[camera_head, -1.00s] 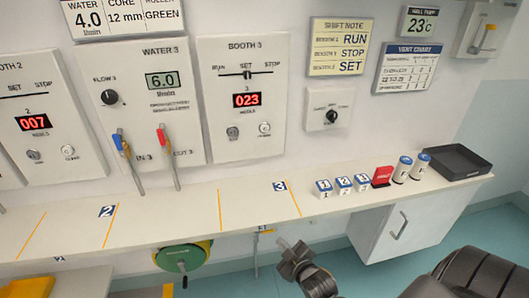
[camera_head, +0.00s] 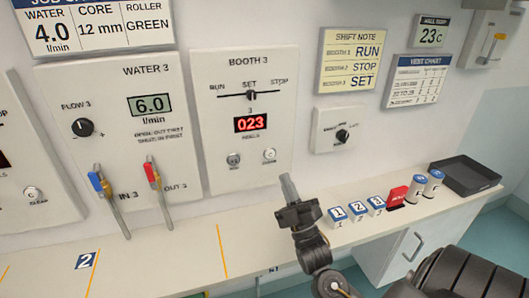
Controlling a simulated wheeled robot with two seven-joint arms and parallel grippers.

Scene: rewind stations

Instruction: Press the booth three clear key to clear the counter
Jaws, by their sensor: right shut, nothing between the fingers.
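The booth three panel (camera_head: 246,80) is on the wall, with its slide switch (camera_head: 251,96) at SET and its red counter (camera_head: 250,123) showing 023. Below the counter are two round keys. The left key (camera_head: 233,159) carries a marking too small to read, and the right one is the clear key (camera_head: 269,155). My right gripper (camera_head: 288,186) is shut and empty, pointing up in front of the shelf, just below and right of the clear key in the picture. It appears apart from the key. My left gripper is not in view.
The shelf (camera_head: 165,254) runs below the panels. Several numbered blocks (camera_head: 337,216), a red card stand (camera_head: 396,196) and a dark tray (camera_head: 466,176) are at right. The Water 3 panel's blue (camera_head: 100,184) and red (camera_head: 152,173) valve levers stick out at left.

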